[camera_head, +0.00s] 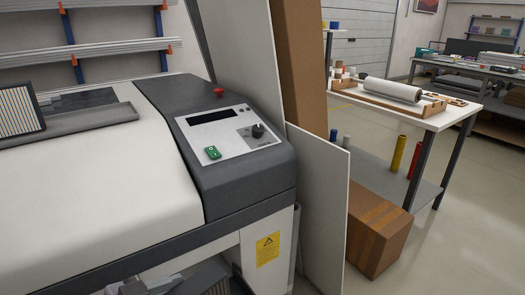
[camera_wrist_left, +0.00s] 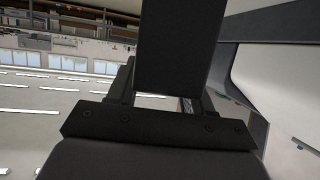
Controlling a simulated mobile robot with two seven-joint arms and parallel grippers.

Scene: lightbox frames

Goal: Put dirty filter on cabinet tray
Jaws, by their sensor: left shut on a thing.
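My left gripper (camera_wrist_left: 165,98) is shut on a dark flat slab (camera_wrist_left: 178,45), seen edge-on in the left wrist view. It looks like the frame of a filter; its pleated face is hidden there. In the head view, a grey pleated piece (camera_head: 216,287) shows at the bottom edge, below the cabinet's front rail, mostly cut off. It is probably the held filter. A dark grey tray (camera_head: 85,121) lies on the cabinet top at the left. A second pleated filter (camera_head: 17,110), pale with a dark frame, stands tilted at the tray's left end. My right gripper is out of view.
The white cabinet (camera_head: 110,165) has a dark control panel end (camera_head: 230,150) with a red button (camera_head: 219,91) and green switch (camera_head: 212,153). White boards (camera_head: 318,200) lean beside it. A cardboard box (camera_head: 378,230) and workbench (camera_head: 435,120) stand right. Much of the tray's visible surface is bare.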

